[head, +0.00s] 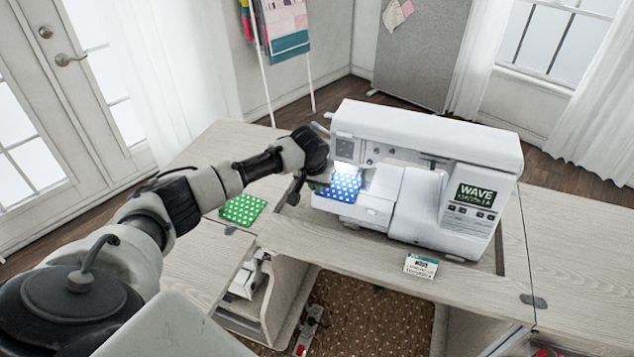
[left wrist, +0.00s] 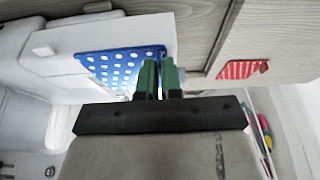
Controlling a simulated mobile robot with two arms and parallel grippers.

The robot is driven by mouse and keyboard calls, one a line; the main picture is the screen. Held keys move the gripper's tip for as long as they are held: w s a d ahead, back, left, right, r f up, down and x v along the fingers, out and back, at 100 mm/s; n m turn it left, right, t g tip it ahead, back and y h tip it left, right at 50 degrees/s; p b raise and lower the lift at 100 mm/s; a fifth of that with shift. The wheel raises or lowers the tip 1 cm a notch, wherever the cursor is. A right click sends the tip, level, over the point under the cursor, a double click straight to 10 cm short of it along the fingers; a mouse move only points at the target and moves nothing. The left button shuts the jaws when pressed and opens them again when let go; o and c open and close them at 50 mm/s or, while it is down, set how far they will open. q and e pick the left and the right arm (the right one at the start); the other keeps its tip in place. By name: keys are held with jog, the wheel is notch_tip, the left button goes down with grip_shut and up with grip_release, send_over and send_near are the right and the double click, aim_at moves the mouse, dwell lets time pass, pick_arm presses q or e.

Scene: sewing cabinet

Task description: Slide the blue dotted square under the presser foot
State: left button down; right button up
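The blue dotted square (head: 340,188) lies on the white bed at the left end of the sewing machine (head: 420,150), in the lit area below the machine's head. It also shows in the left wrist view (left wrist: 112,66). My left gripper (head: 316,187) is at the left edge of the square. In the left wrist view its green fingers (left wrist: 159,80) are close together, with the square's edge running between them. The presser foot is not clearly visible, so I cannot tell whether the cloth is under it. My right gripper is not in view.
A green dotted square (head: 242,210) lies on the table at left. A red striped piece (left wrist: 242,69) shows in the left wrist view. The table at right (head: 580,250) is clear.

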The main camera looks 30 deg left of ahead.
pick_arm(q)
jog(key=shift+w, duration=0.1)
jog(key=shift+w+a+b, duration=0.25)
jog(key=shift+w+b, duration=0.2)
jog(key=shift+w, duration=0.4)
jog(key=shift+w, duration=0.1)
jog(key=shift+w+a+b, duration=0.15)
jog(key=shift+w+b, duration=0.2)
jog(key=shift+w, duration=0.35)
dwell(0.3)
jog(key=shift+p, duration=0.5)
jog(key=c, duration=1.2)
grip_release()
